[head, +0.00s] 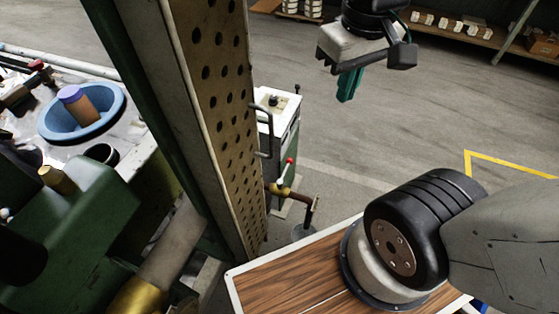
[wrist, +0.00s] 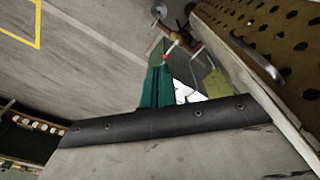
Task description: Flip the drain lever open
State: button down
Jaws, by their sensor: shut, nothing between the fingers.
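The drain lever (head: 289,164) is a short handle with a red tip, pointing up from a brass valve (head: 281,189) on a pipe beside the green-and-white cabinet. In the wrist view, the lever's red tip (wrist: 172,51) shows just beyond my fingertips, small and partly crowded by the cabinet. My gripper (head: 347,86) has teal fingers, shut and empty, pointing down at the top of the head view. It is up and to the right of the lever, apart from it. The fingers also show in the wrist view (wrist: 157,86).
A perforated tan panel (head: 210,80) with a bar handle stands left of the cabinet (head: 283,108). A wood-topped table (head: 285,278) is in front. A blue basin (head: 112,117) sits at the left. Open floor (head: 420,120) lies right of the cabinet.

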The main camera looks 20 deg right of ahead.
jog(key=w+a+f+n+g, duration=0.15)
jog(key=w+f, duration=0.35)
jog(key=w, duration=0.5)
jog(key=n+h, duration=0.1)
jog(key=n, duration=0.2)
send_over(285, 172)
notch_tip(285, 172, down, 8)
jog(key=w+a+f+n, duration=0.2)
jog(key=w+f, duration=0.1)
jog(key=f, duration=0.7)
jog(key=w+a+f+n+g, duration=0.1)
jog(key=w+a+f, duration=0.2)
jog(key=f, duration=0.7)
jog(key=shift+w+n+h, duration=0.3)
jog(key=shift+w+n, duration=0.05)
jog(key=shift+w, duration=0.35)
jog(key=s+d+f, duration=0.4)
jog(key=f, duration=0.6)
jog(key=shift+s+d+f, duration=0.15)
jog(key=shift+s+f, duration=0.05)
jog(key=shift+s, duration=0.05)
